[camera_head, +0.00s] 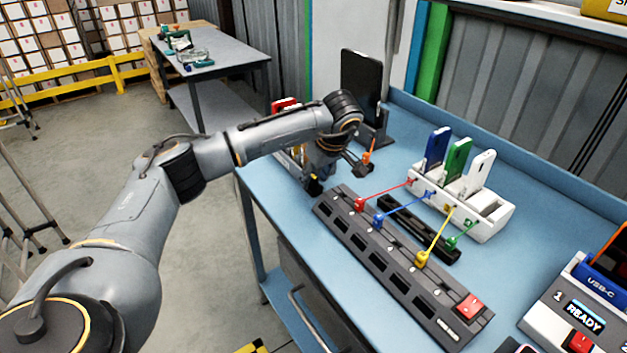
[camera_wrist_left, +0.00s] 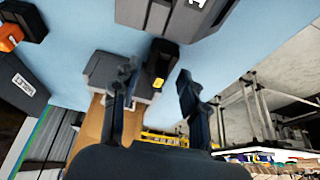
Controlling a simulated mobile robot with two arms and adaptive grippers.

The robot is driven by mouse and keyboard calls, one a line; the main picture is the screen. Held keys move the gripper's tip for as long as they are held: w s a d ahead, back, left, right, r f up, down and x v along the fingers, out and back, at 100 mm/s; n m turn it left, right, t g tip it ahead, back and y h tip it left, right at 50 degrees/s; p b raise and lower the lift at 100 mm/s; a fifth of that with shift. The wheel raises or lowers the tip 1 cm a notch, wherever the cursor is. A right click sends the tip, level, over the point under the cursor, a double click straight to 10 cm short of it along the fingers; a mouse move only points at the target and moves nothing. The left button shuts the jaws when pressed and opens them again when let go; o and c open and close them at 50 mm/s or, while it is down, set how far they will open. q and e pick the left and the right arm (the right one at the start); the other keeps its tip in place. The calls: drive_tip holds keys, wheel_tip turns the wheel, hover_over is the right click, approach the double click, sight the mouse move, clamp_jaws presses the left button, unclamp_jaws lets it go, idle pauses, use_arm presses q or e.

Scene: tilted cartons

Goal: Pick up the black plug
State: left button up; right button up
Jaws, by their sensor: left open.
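A black plug with a yellow face (camera_wrist_left: 161,62) lies on the blue table, close to the end of the grey power strip. In the left wrist view it shows between and beyond the two dark fingers of my left gripper (camera_wrist_left: 156,85). The fingers are spread with nothing held between them. In the head view my left gripper (camera_head: 341,176) hangs low over the table near the strip's far end, and a small black and yellow piece (camera_head: 314,185), apparently the plug, shows beside it. Gripper and arm partly hide this area. My right gripper is not in view.
The power strip (camera_head: 388,262) carries red, blue and yellow plugs with cords to a white charging dock (camera_head: 470,208). A USB-C station (camera_head: 572,310) sits at right.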

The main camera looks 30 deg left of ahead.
use_arm(q)
drive_tip(key=shift+c, duration=0.5)
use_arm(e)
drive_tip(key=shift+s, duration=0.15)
use_arm(q)
drive_tip(key=c, duration=0.8)
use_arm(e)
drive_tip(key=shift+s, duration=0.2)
use_arm(q)
drive_tip(key=shift+r, duration=0.1)
drive_tip(key=shift+r+b, duration=0.3)
drive_tip(key=shift+r, duration=0.3)
drive_tip(key=shift+s+r, duration=1.95)
drive_tip(key=shift+s, duration=0.4)
drive_tip(key=shift+s+r, duration=1.95)
drive_tip(key=shift+s, duration=0.4)
drive_tip(key=shift+s+r, duration=1.95)
drive_tip(key=shift+s, duration=0.4)
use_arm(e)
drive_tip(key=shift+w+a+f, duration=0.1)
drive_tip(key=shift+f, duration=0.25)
use_arm(q)
drive_tip(key=shift+r, duration=0.2)
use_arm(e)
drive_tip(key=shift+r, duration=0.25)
use_arm(q)
drive_tip(key=shift+r+p, duration=0.55)
drive_tip(key=shift+p, duration=0.3)
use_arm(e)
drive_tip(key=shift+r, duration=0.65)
